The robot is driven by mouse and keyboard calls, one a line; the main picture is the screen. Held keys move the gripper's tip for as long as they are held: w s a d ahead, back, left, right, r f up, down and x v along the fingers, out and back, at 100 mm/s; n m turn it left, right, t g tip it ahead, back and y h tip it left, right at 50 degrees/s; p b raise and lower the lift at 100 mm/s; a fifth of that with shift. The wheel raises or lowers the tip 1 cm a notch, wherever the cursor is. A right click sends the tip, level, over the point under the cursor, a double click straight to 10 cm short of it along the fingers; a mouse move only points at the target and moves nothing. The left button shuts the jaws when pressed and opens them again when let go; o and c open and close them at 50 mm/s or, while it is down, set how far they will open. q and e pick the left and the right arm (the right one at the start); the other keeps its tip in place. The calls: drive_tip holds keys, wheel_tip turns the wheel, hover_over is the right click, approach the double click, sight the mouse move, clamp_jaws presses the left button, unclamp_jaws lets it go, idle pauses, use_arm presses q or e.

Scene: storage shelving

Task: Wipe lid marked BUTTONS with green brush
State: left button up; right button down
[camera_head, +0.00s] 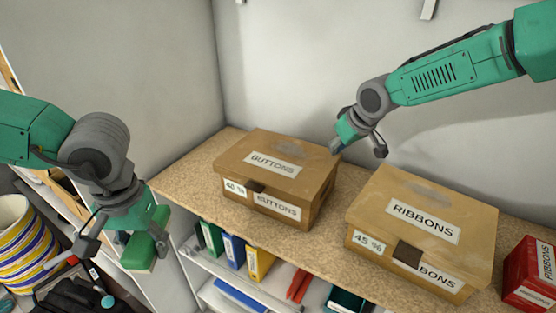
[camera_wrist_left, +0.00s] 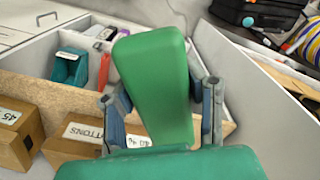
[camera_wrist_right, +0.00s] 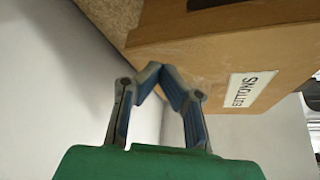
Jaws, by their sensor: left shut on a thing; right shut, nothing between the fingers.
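The cardboard box marked BUTTONS (camera_head: 298,212) stands closed on the shelf top, and its lid (camera_head: 240,150) has a white BUTTONS label and a faint greyish smudge near the back. My left gripper (camera_head: 145,232) is at the far left, apart from the box and lower, shut on the green brush (camera_head: 138,254). The brush also fills the middle of the left wrist view (camera_wrist_left: 155,75). My right gripper (camera_head: 338,148) is shut and empty at the back right corner of the BUTTONS box. In the right wrist view its fingertips (camera_wrist_right: 165,72) are close against the box; contact is unclear.
A RIBBONS box (camera_head: 365,222) with a smudged lid stands right of the BUTTONS box, and a red box (camera_head: 530,270) is at the far right. A striped pot (camera_head: 18,245) is at lower left. A wall rises behind the shelf.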

sight(141, 238)
use_arm(q)
drive_tip(key=shift+f+b, duration=0.35)
use_arm(e)
drive_tip(key=shift+f, duration=0.9)
use_arm(q)
drive_tip(key=shift+r, duration=0.1)
use_arm(e)
drive_tip(key=shift+r, duration=0.15)
